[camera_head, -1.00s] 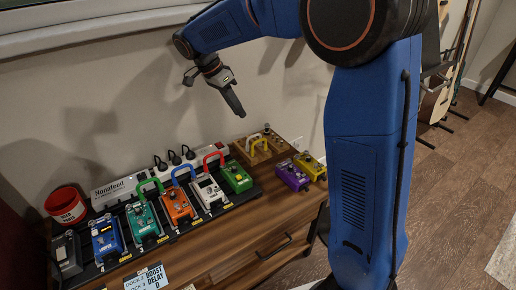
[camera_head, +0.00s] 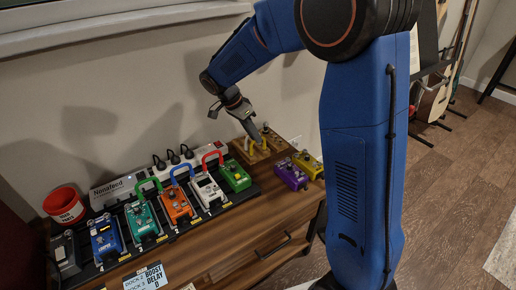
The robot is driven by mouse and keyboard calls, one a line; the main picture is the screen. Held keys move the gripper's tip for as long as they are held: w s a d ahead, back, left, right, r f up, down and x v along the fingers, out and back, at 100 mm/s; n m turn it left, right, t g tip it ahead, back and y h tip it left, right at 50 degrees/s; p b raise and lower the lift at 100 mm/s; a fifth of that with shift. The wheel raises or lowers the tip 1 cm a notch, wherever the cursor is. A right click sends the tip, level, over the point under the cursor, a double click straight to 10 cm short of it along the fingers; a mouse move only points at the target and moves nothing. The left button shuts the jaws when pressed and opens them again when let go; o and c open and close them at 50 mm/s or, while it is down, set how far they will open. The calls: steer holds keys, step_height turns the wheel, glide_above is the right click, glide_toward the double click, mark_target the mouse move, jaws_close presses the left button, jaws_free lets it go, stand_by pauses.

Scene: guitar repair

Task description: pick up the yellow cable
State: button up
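The yellow cable (camera_head: 265,129) is a small arched piece on the wooden stand (camera_head: 283,144) at the right end of the pedal row. It is partly hidden by my gripper (camera_head: 254,134), which points down at it from above and left. The fingertips overlap the cable in the picture. I cannot tell whether they touch it or whether the fingers are open or shut.
Left of the stand is a pedalboard with several pedals, among them a green one (camera_head: 235,177), joined by green, blue and red cables. A white power strip (camera_head: 128,185) lies behind them. Purple (camera_head: 291,174) and yellow (camera_head: 308,163) pedals sit right of the stand.

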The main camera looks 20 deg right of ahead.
steer(key=shift+x, duration=1.65)
steer(key=shift+d, duration=0.1)
jaws_close()
steer(key=shift+r, duration=0.1)
